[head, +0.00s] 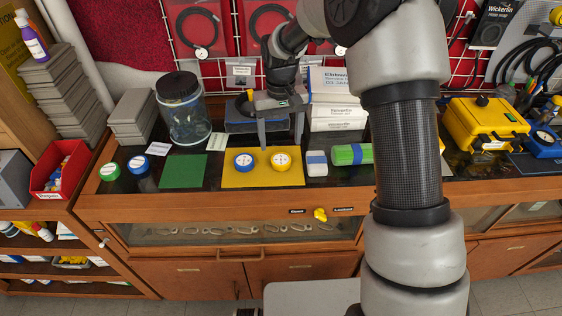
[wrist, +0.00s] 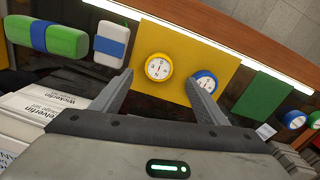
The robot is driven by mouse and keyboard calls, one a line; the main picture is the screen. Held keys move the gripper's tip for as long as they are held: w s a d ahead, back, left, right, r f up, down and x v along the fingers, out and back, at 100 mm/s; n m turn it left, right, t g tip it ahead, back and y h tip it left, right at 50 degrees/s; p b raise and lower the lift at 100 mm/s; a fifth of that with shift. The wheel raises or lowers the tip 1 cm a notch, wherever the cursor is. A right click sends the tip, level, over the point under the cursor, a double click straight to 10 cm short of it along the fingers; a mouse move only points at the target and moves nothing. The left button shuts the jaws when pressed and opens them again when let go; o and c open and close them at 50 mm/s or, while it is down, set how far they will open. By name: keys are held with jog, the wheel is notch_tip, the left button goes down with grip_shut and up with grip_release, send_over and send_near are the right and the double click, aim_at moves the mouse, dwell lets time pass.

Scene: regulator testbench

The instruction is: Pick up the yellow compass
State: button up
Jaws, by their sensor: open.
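The yellow compass (head: 281,161), round with a white dial, lies on the right part of the yellow mat (head: 262,181) near the counter's front. It also shows in the wrist view (wrist: 158,67), between and beyond my fingertips. A blue compass-like dial (head: 244,162) lies just left of it on the same mat. In the wrist view that blue dial (wrist: 205,79) is partly hidden by my right-hand finger. My gripper (head: 280,142) is open and empty, pointing down, above and slightly behind the two dials. It appears apart from both.
A white-and-blue block (head: 317,163) and a green block (head: 347,155) lie right of the mat. A green mat (head: 183,171), blue dial (head: 138,166) and green dial (head: 110,171) are left. A glass jar (head: 188,120) and white boxes (head: 336,92) stand behind.

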aim_at(281, 159)
notch_tip(281, 159, down, 8)
jog(key=shift+w+d+r, duration=0.1)
jog(key=shift+w+r, duration=0.05)
jog(key=shift+r, duration=0.05)
jog(key=c, duration=1.2)
